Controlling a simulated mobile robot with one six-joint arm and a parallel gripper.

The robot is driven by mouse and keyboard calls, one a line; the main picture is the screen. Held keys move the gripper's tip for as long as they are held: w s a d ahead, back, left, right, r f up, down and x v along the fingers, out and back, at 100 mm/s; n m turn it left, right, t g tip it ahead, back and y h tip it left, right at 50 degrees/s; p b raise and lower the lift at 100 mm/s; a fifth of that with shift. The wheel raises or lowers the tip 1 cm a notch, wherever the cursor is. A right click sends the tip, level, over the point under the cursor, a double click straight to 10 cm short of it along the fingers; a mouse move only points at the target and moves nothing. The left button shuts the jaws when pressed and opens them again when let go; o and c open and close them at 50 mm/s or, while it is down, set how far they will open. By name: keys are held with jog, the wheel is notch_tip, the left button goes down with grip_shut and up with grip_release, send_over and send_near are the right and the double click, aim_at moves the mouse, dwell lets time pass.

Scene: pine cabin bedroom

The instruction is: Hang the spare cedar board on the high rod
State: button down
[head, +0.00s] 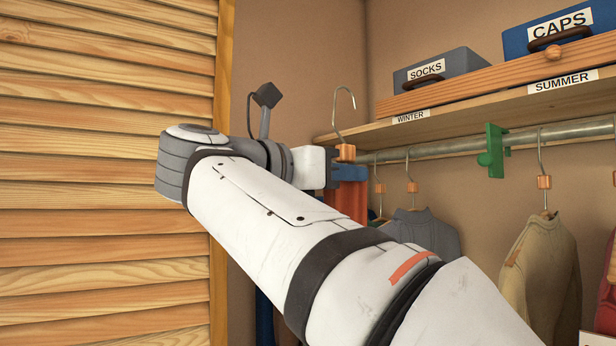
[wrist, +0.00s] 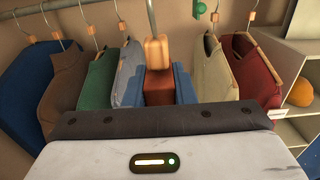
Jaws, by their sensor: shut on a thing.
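The spare cedar board (head: 346,202) is an orange-brown piece under a wooden block with a wire hook (head: 343,112). My gripper (head: 349,174) is shut on it, mostly hidden behind my white arm in the head view. In the wrist view, the board (wrist: 159,86) sits upright between the blue fingers (wrist: 185,88). The high rod (head: 455,147) runs under the shelf, to the right of the hook. The hook's top shows higher than the rod in the head view; no contact is visible, and the depth gap is unclear.
A green clip (head: 494,151) sits on the rod between hanging clothes, including a grey sweater (head: 424,230) and a tan one (head: 541,265). The shelf (head: 440,118) above holds a socks box (head: 440,72) and caps box (head: 565,30). A louvred door (head: 105,200) stands left.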

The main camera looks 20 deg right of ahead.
jog(key=f+p+x, duration=0.1)
jog(key=x, duration=1.6)
jog(key=f+p+x, duration=0.1)
jog(key=f+x, duration=0.1)
jog(key=x, duration=1.4)
jog(key=shift+d+f, duration=0.3)
jog(key=shift+d, duration=0.1)
dwell(1.8)
jog(key=shift+w, duration=0.1)
jog(key=c, duration=1.1)
grip_release()
jog(key=b+v, duration=0.1)
jog(key=v, duration=0.7)
